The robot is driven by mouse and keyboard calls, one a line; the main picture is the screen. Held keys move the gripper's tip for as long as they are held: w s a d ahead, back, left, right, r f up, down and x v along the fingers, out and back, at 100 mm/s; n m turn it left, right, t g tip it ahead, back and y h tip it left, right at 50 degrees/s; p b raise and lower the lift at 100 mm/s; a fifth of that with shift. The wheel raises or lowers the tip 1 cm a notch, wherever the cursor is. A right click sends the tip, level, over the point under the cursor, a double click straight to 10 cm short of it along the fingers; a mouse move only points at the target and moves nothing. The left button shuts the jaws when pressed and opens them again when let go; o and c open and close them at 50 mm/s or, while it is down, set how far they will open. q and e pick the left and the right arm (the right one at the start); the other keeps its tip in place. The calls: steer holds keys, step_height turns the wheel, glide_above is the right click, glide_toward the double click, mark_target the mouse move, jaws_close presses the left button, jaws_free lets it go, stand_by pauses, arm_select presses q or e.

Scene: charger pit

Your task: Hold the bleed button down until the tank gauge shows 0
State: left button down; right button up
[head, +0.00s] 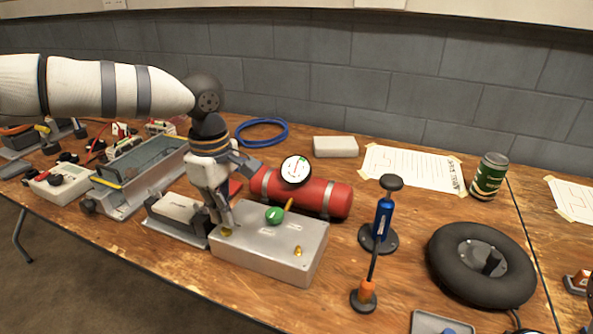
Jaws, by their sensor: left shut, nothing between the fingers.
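The red tank (325,198) lies on its side on the wooden table. A round white gauge (296,169) sits above it; its reading is too small to tell. A grey metal box (260,253) stands in front of the tank. On its top are a green round part (274,215), a small brass part (298,251) at the right, and a yellowish part (227,232) at the left. Which is the bleed button I cannot tell. My left gripper (226,226) points down, shut and empty, its tips at the yellowish part; contact or pressing is unclear. My right gripper is out of view.
A blue hand pump (383,215) and a black wheel (480,262) stand to the right. A green can (489,177) and a taped paper sheet (414,168) are behind. A grey vice-like device (140,175) crowds the left side. A blue cable coil (262,132) lies at the back.

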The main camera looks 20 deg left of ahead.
arm_select(q)
steer(key=shift+f, duration=1.1)
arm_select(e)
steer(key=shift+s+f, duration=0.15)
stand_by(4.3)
arm_select(q)
step_height(320, 180, up, 7)
steer(key=shift+r+p, duration=0.1)
steer(key=shift+p, duration=0.8)
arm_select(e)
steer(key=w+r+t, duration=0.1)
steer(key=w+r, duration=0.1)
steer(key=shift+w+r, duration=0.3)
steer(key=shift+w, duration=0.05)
